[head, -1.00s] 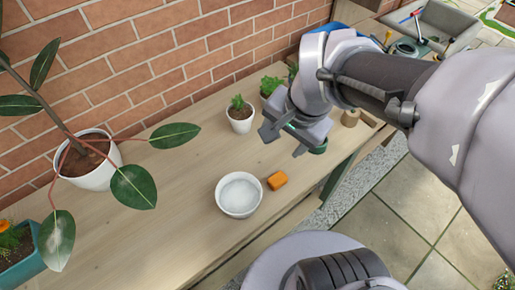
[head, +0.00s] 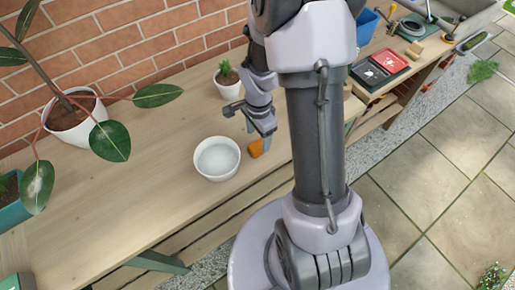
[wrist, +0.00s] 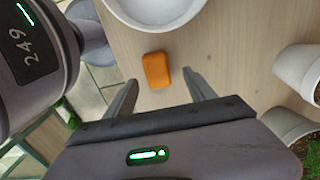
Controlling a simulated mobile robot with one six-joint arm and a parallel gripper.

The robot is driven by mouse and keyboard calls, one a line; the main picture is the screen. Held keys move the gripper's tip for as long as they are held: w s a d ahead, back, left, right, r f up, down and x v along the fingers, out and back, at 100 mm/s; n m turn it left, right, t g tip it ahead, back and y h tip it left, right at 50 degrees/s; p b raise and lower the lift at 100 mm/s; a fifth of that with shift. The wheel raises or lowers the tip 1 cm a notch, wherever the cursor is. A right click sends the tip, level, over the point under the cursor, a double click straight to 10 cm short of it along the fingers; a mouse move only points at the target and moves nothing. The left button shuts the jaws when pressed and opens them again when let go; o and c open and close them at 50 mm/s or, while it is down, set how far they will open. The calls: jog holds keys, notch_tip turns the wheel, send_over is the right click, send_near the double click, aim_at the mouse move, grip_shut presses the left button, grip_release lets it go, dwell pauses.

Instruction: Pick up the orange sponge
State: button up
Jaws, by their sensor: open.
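The orange sponge (head: 256,148) lies on the wooden bench, just right of a white bowl (head: 217,158). In the wrist view the sponge (wrist: 156,70) lies ahead of my gripper (wrist: 160,95), roughly in line with the gap between the two fingers. My gripper is open and empty. In the head view my gripper (head: 257,132) points down above and close to the sponge and hides part of it. I cannot tell how high the fingertips are above the bench. The bowl (wrist: 155,12) also shows at the top of the wrist view.
A small potted plant (head: 228,80) stands behind the gripper. White pots (wrist: 298,72) show at the right of the wrist view. A large potted plant (head: 76,120) stands at the left. The bench (head: 150,185) is clear left of the bowl.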

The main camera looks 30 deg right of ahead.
aim_at(258, 145)
jog(key=f, duration=0.1)
jog(key=f+b, duration=0.1)
jog(key=f, duration=0.1)
jog(key=f+b, duration=0.1)
jog(key=f, duration=0.1)
jog(key=shift+s+a, duration=0.15)
jog(key=shift+s, duration=0.15)
jog(key=shift+r, duration=0.1)
grip_shut()
jog(key=shift+r, duration=0.1)
